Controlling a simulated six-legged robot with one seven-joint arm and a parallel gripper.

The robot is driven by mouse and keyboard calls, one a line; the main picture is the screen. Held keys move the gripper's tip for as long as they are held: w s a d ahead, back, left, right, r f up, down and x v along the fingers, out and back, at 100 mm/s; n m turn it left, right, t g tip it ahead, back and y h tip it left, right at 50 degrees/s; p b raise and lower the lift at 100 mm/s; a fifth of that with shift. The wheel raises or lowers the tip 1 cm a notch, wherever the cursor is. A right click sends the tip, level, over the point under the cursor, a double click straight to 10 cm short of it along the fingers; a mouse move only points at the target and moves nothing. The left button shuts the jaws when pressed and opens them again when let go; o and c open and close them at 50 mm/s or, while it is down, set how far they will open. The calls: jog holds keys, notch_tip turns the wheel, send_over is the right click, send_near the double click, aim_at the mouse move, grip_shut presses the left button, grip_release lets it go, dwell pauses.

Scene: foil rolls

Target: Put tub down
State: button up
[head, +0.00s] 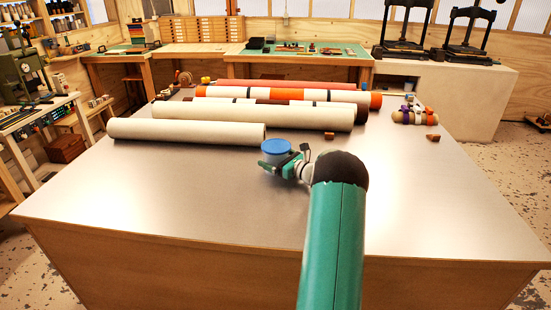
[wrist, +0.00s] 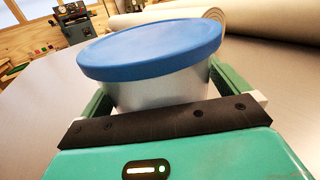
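The tub has a blue lid (head: 275,146) and a pale silvery body. In the wrist view the tub (wrist: 155,88) fills the space between the two green fingers of my gripper (wrist: 165,92), which close on its sides below the lid. The tub is upright, with a slight tilt in the wrist picture. In the head view my gripper (head: 282,165) is over the middle of the grey table (head: 190,190), just right of the near cream roll's end. The tub's base is hidden, so I cannot tell whether it touches the table.
A near cream roll (head: 185,131) and a longer cream roll (head: 255,116) lie behind the tub, with an orange-and-white banded roll (head: 350,97) beyond. A small brown block (head: 329,135) lies to the right. The table's front and left are clear.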

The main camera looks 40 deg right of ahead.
jog(key=shift+r, duration=0.2)
jog(key=s, duration=0.8)
jog(key=s+d, duration=0.1)
jog(key=s, duration=0.3)
jog(key=shift+f, duration=0.1)
